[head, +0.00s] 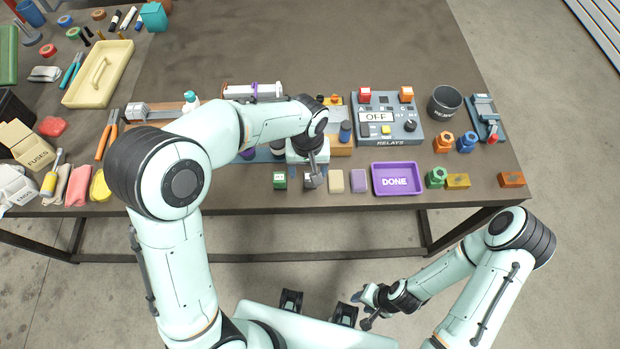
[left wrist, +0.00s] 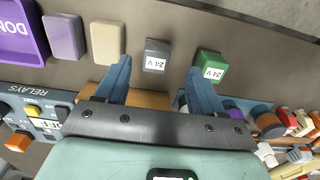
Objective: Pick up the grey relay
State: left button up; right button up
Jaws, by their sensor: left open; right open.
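The grey relay (left wrist: 156,56), a small block with a white "24 V" label, is on the table's near part. In the left wrist view it lies between and just beyond the fingertips of my left gripper (left wrist: 157,70), apart from both. In the head view the grey relay (head: 308,184) is mostly hidden under my left gripper (head: 315,178). The left gripper is open and empty, pointing down. My right gripper (head: 362,311) is open and empty, off the table's front edge.
A green relay (left wrist: 208,66) stands close on one side of the grey one, a beige block (left wrist: 107,42) on the other. Beyond are a purple block (head: 358,181) and the purple DONE tray (head: 398,193). The RELAYS panel (head: 389,142) stands behind.

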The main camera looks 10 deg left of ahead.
pick_arm(q)
jog(key=f, duration=0.5)
jog(key=shift+w+d+f, duration=0.1)
jog(key=shift+w+d, duration=0.1)
jog(key=shift+w, duration=0.05)
jog(key=shift+c, duration=0.3)
jog(key=c, duration=0.9)
